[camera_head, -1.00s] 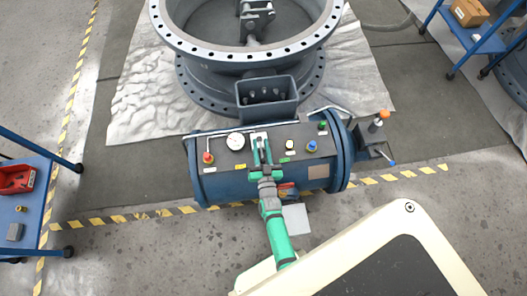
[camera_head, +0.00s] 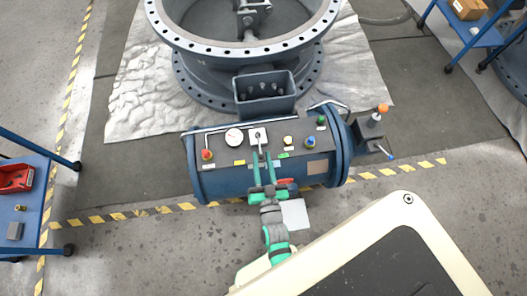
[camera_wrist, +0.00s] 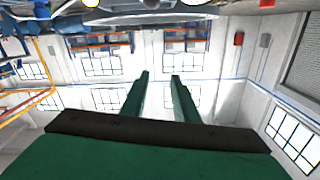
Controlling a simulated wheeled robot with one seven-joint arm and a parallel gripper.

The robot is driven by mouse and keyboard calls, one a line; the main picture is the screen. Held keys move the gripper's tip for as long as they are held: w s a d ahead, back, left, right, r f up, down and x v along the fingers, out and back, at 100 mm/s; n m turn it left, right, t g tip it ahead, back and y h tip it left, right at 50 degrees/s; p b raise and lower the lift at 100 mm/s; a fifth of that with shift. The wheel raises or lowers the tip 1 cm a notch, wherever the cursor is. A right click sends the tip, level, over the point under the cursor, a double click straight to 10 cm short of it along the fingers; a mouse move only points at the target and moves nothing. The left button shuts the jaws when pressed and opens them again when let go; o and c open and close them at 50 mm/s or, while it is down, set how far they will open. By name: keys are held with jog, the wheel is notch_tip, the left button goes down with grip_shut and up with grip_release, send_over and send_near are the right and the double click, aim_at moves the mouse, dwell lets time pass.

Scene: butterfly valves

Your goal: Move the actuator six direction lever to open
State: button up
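The blue cylindrical actuator (camera_head: 230,181) lies across the middle of the head view, below a large flanged valve. On its top panel is a white square plate (camera_head: 252,133) with a small dark lever (camera_head: 259,141); its exact angle and markings are too small to read. My gripper (camera_head: 263,154) is on the near side of the plate, its two green fingers pointing at it. The fingers also show in the wrist view (camera_wrist: 159,73), parallel and apart with nothing between them. Whether they touch the lever cannot be told.
An orange-topped post (camera_head: 383,108) stands at the right end. A blue cart (camera_head: 32,205) is at left.

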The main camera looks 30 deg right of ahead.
jog(key=shift+s+a+r, duration=0.15)
jog(key=shift+s+r, duration=0.1)
jog(key=shift+s, duration=0.2)
jog(key=shift+s+a+r, duration=0.1)
jog(key=shift+s+r, duration=0.1)
jog(key=shift+s, duration=0.25)
